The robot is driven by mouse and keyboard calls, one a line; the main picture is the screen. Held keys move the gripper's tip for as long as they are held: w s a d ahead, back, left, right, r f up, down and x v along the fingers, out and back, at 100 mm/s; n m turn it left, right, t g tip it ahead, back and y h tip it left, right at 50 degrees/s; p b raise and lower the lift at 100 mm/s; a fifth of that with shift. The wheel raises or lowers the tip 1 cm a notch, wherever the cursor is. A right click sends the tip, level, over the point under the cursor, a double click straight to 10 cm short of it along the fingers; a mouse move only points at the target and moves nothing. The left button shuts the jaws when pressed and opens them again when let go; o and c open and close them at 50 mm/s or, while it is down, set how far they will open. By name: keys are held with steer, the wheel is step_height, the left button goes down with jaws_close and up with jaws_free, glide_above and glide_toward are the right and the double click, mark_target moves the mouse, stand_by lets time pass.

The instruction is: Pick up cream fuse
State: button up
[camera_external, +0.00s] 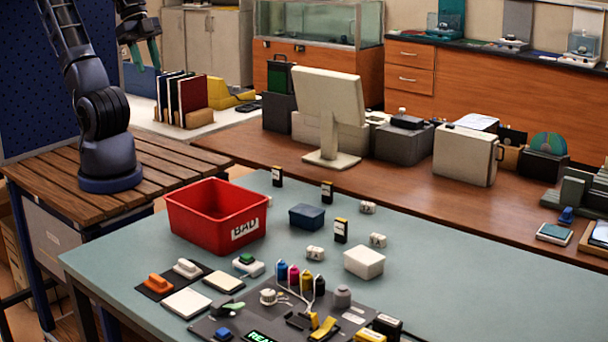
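Several small cream blocks with dark markings, which look like cream fuses, lie on the grey-green table (420,275). One cream fuse (368,207) is at the back, one (378,240) is a little nearer, and one (315,253) is left of the white box. I cannot tell which one the task means. My gripper (146,54) is raised at the upper left, above my arm's wooden stand and far from the fuses. Its two greenish fingers are apart, with nothing seen between them.
A red bin (217,216) marked BAD stands at the table's left. Upright black blocks (341,231), a blue box (306,217) and a white box (364,262) are near the fuses. A dark panel with coloured bottles (294,275) is in front. The table's right side is clear.

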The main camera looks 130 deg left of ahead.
steer(key=o, duration=0.5)
steer(key=w+a+f+n+g+h, duration=0.4)
steer(key=w+a+f+n, duration=1.2)
steer(key=a+f, duration=0.35)
steer(key=a+f+n, duration=0.4)
steer(key=a+f, duration=0.5)
steer(key=f, duration=0.1)
steer(key=shift+w+d+x, duration=0.1)
steer(key=shift+d+x, duration=0.05)
steer(key=shift+x, duration=1.6)
steer(key=shift+w+d+x, duration=0.1)
steer(key=shift+x, duration=1.65)
steer(key=shift+w+d+x, duration=0.1)
steer(key=shift+d+x, duration=0.05)
steer(key=shift+x, duration=1.6)
